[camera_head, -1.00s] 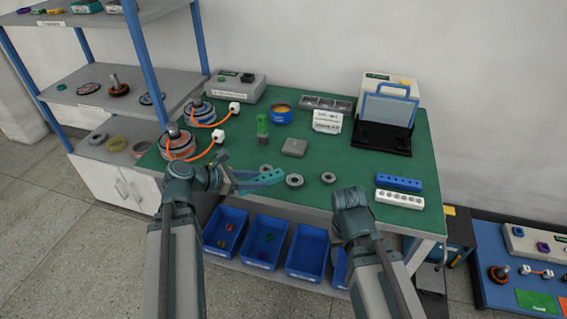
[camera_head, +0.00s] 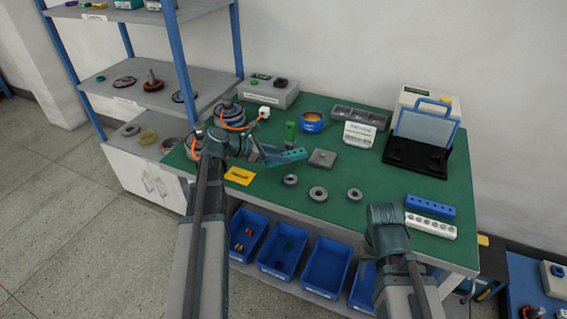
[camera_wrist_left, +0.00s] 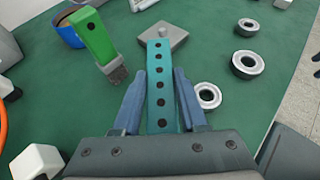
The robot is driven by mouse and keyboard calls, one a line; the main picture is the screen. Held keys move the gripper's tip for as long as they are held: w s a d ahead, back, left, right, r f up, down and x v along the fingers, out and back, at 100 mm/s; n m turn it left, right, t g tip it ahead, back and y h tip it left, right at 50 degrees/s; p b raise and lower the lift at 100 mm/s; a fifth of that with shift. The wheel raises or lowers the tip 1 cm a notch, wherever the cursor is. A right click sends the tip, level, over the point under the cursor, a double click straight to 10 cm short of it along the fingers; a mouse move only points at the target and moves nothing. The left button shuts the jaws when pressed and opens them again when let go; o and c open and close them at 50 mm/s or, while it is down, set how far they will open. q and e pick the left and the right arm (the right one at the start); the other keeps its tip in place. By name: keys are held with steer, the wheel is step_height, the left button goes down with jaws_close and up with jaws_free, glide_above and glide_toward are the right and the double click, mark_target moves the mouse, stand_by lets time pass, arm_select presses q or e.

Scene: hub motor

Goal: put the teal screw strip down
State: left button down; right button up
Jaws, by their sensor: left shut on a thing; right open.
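The teal screw strip (camera_head: 290,155) is a flat bar with a row of dark holes. My left gripper (camera_head: 268,155) is shut on it near one end, and the strip points right over the green table. In the left wrist view the strip (camera_wrist_left: 160,85) runs away from me between the two fingers (camera_wrist_left: 160,105), its far end in front of a grey square plate (camera_wrist_left: 164,36). I cannot tell how high it is above the table. My right gripper (camera_head: 390,215) is near the table's front edge at the right; its fingers are hardly visible in the head view.
Several grey rings (camera_head: 318,194) lie in front of the strip. A green block tool (camera_head: 290,132) stands behind it, and a yellow card (camera_head: 239,176) lies at the front left. Blue (camera_head: 430,206) and white (camera_head: 431,225) strips lie at the right. Bare green table lies between.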

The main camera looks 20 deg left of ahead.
mark_target(281, 170)
arm_select(q)
steer(key=shift+f+b, duration=1.7)
steer(key=shift+f, duration=0.05)
steer(key=shift+f, duration=0.15)
steer(key=shift+c, duration=2.2)
jaws_free()
steer(key=shift+r, duration=0.25)
steer(key=p+v, duration=0.5)
steer(key=v, duration=0.6)
steer(key=shift+r+p, duration=0.1)
steer(key=shift+p, duration=0.2)
steer(key=shift+s+a+r, duration=0.1)
steer(key=shift+s+a, duration=0.2)
steer(key=shift+c, duration=0.4)
